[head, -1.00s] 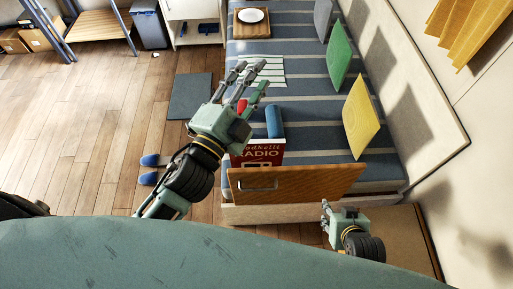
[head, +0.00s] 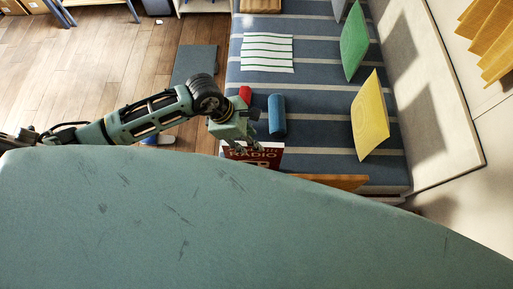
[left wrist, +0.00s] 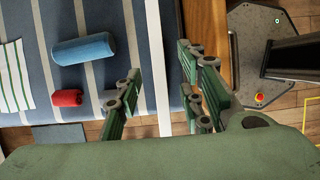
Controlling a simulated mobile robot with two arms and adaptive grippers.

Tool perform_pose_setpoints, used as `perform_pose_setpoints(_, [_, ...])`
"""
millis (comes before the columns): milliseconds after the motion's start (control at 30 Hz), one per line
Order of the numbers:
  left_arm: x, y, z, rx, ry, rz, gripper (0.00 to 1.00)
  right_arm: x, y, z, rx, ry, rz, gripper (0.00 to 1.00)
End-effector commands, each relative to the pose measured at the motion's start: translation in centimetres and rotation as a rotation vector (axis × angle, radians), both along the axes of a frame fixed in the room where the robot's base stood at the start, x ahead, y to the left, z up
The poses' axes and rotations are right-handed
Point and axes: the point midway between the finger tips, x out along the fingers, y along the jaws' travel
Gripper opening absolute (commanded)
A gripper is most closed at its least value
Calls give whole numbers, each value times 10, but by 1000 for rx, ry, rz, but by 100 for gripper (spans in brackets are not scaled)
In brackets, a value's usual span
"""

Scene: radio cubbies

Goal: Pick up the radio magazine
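The radio magazine (head: 262,161) has a dark red cover with pale lettering that reads RADIO. In the head view it is at the near end of the striped bench, and its lower part is hidden by my body. My left gripper (head: 251,146) is at its top edge, pointing down, and covers part of it. In the left wrist view my left gripper (left wrist: 160,78) has its fingers spread apart. A thin pale edge between them may be the magazine seen edge-on; contact cannot be told. My right gripper is out of view.
A blue roll (head: 277,115) and a small red roll (head: 245,94) lie on the bench close to my left gripper. A wooden panel (head: 335,181) stands at the near end. Green (head: 354,42) and yellow (head: 370,117) cushions lean along the right side.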

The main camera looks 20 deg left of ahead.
Motion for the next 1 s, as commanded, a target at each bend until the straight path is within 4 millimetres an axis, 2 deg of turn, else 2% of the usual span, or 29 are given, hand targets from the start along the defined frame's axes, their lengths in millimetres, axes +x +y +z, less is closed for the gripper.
perform_pose_setpoints(33, [-2,-2,-17,-1,2,-4,36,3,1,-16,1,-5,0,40])
perform_pose_setpoints(267, [-2,-1,-33,0,2,-3,36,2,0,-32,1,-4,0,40])
perform_pose_setpoints(667, [3,-13,-62,-3,3,-1,36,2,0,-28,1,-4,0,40])
perform_pose_setpoints(1000, [13,-25,-101,-4,4,0,36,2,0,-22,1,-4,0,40])
